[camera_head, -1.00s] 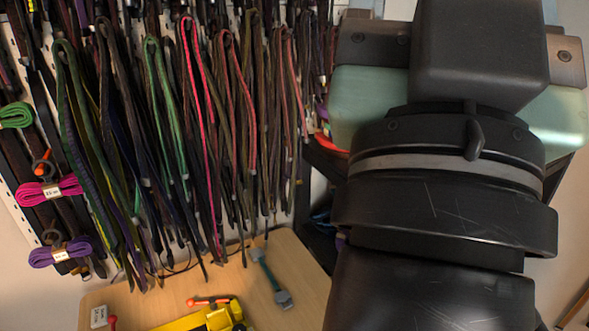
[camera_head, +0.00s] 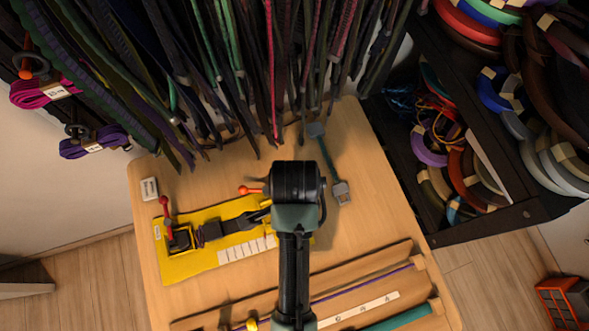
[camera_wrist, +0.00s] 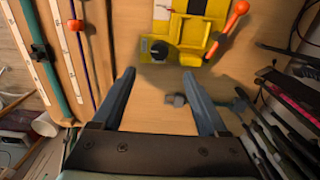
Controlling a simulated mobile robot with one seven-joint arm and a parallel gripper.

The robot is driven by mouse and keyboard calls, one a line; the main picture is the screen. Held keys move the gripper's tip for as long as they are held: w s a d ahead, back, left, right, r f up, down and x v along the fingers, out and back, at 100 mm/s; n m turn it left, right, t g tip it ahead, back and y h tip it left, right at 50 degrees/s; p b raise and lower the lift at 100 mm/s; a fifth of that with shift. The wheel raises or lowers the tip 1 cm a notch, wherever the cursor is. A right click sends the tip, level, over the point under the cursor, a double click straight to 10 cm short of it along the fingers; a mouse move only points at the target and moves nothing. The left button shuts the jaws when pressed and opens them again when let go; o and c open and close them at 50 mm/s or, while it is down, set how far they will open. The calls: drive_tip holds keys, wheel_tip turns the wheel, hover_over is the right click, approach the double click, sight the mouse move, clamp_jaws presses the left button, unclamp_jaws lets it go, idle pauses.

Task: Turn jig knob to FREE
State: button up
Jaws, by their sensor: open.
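The yellow jig (camera_head: 200,262) lies on the wooden table in the head view, and its right end is hidden behind my arm. The wrist view shows one end of the jig (camera_wrist: 190,30), with a round black knob (camera_wrist: 155,49) on a yellow base. The knob's setting and any lettering are too small to read. My gripper (camera_wrist: 157,78) is open and empty. Its two blue-grey fingers point toward the knob, which appears just beyond and between the fingertips, with no visible contact. In the head view my arm hides the gripper.
An orange-handled lever (camera_wrist: 236,12) stands on the jig beside the knob. Hanging cords (camera_head: 270,70) crowd the back edge. A black shelf (camera_head: 500,215) with coils stands right. Long racks lie along the front.

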wheel_tip(320, 180, down, 12)
drive_tip(key=shift+s+f, duration=0.1)
drive_tip(key=shift+s, duration=0.05)
drive_tip(key=shift+c, duration=0.2)
clamp_jaws()
idle(0.4)
